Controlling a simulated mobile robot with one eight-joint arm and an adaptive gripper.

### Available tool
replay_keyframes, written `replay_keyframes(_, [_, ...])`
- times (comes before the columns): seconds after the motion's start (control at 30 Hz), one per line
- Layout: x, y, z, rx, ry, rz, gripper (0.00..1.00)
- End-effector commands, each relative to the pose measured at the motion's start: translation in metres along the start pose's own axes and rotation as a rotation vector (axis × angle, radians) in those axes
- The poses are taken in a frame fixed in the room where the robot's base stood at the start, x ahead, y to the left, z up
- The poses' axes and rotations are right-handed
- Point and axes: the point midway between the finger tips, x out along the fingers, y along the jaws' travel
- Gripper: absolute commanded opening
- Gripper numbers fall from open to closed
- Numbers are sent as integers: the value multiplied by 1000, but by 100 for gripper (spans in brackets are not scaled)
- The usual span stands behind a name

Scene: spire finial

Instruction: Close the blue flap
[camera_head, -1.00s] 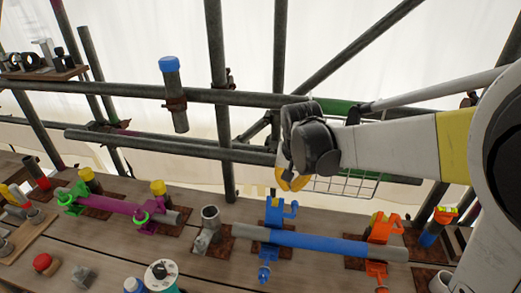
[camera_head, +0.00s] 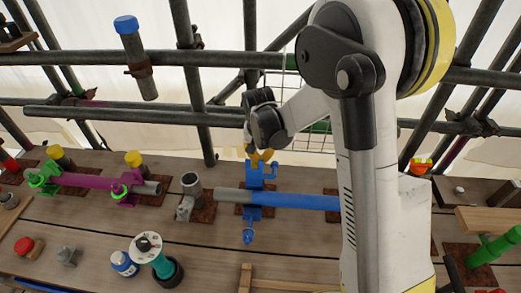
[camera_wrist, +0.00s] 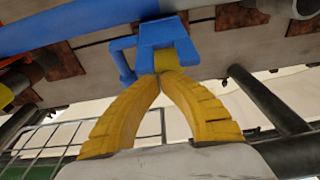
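The blue clamp (camera_head: 254,196) sits around the left part of the blue tube (camera_head: 300,201) on the plank deck. Its blue flap (camera_head: 262,176) stands up at the tube's far side; a blue bolt piece (camera_head: 249,234) sticks out at the near side. My gripper (camera_head: 261,155) is right at the flap's upper end, on the far side. In the wrist view, the yellow fingers (camera_wrist: 160,78) converge with tips together at the blue flap (camera_wrist: 165,40). A small yellow patch shows inside the flap's opening. Whether the tips touch or pinch the flap is unclear.
A blue bottle (camera_head: 124,263) and a teal spool (camera_head: 160,265) stand in front. Scaffold bars (camera_head: 130,114) and a wire basket (camera_wrist: 50,138) are behind.

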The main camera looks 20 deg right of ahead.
Motion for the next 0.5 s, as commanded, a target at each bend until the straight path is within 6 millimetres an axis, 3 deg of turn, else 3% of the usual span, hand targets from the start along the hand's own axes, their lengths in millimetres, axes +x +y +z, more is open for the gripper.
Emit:
replay_keyframes(0.2, [-8, 0, 20, -1, 0, 0, 0])
replay_keyframes(0.5, [-10, 0, 23, 0, 0, 0, 0])
